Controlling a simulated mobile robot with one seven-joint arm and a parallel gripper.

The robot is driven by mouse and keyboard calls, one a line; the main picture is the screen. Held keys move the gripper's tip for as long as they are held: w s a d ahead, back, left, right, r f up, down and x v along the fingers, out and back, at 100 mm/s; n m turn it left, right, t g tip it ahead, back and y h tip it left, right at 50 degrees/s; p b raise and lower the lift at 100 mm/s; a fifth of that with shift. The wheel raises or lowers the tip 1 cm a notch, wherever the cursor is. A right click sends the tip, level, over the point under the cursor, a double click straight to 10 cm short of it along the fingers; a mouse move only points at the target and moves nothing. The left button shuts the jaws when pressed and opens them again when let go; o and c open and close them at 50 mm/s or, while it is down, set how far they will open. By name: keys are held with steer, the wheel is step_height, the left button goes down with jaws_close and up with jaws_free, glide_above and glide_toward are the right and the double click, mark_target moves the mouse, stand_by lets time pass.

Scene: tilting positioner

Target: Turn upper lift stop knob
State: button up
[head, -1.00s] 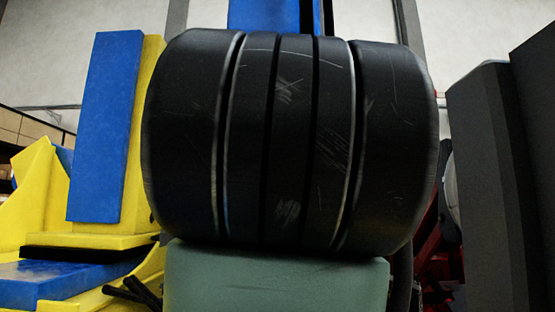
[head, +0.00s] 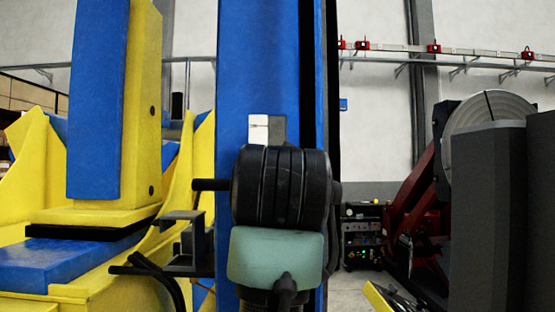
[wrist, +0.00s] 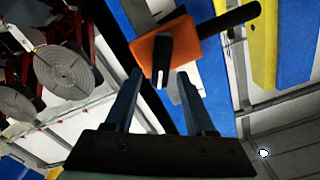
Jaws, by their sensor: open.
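In the wrist view, an orange block (wrist: 183,46) sits on the blue column (wrist: 207,93) with a black knob (wrist: 163,50) standing out of its face. The knob has a pale mark at its near end. My gripper (wrist: 158,76) is open and empty. Its two fingertips lie either side of the knob in the picture, with a gap on both sides and no contact visible. The knob's depth between the fingers is hard to tell. In the head view, my wrist hides the block and knob in front of the blue column (head: 258,60).
A black bar (wrist: 235,20) sticks out past the orange block; it also shows in the head view (head: 208,185). A yellow and blue frame (head: 140,90) stands at left. A red machine with a grey disc (head: 490,108) stands at right. Floor shows between column and machine.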

steer(key=shift+w+f, duration=0.1)
steer(key=shift+w, duration=0.25)
jaws_close()
